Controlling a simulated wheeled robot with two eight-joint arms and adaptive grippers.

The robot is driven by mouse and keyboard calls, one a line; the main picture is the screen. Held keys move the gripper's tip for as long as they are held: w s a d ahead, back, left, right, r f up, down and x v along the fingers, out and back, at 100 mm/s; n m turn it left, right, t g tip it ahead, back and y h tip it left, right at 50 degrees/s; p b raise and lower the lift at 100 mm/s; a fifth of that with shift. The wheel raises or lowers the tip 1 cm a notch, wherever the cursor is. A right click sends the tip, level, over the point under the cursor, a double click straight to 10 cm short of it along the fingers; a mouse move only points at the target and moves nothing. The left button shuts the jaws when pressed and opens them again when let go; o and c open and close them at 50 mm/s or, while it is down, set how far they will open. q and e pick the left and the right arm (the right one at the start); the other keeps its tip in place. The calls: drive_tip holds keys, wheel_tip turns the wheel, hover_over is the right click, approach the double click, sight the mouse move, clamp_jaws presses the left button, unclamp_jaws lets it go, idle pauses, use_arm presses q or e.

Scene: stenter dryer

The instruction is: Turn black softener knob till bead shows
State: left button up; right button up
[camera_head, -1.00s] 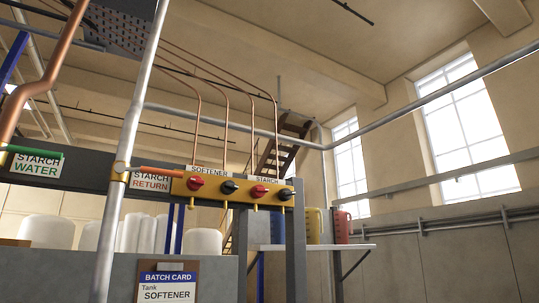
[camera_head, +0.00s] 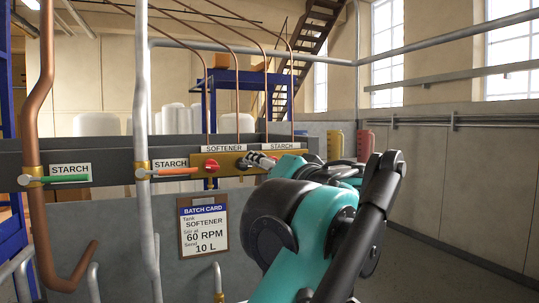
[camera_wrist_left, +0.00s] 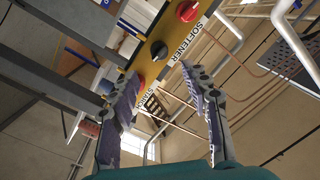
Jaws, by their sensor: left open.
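The black softener knob (camera_wrist_left: 158,49) shows in the left wrist view on a yellow panel (camera_wrist_left: 147,63), beside the SOFTENER label (camera_wrist_left: 184,40). It lies just beyond the fingertips, apart from them. My left gripper (camera_wrist_left: 160,76) is open and empty, its fingers pointing at the panel. In the head view the left gripper (camera_head: 258,161) is at the panel, and it and my arm cover much of the right knobs. I cannot clearly make out the black softener knob there. A red knob (camera_head: 211,165) stays clear to its left. No bead can be made out. My right gripper is not in view.
A batch card (camera_head: 203,228) reading SOFTENER, 60 RPM, 10 L hangs below the panel. Orange (camera_head: 178,171) and green (camera_head: 66,179) valve handles are to the left. A vertical grey pipe (camera_head: 141,90) and copper pipes stand nearby. Another red knob (camera_wrist_left: 139,80) is near the left finger.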

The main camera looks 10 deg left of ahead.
sight(246, 166)
use_arm(q)
drive_tip(key=p+x, duration=0.1)
drive_tip(key=x, duration=0.6)
drive_tip(key=shift+w+a+f, duration=0.15)
drive_tip(key=shift+w+a, duration=0.1)
drive_tip(key=shift+a, duration=0.1)
clamp_jaws()
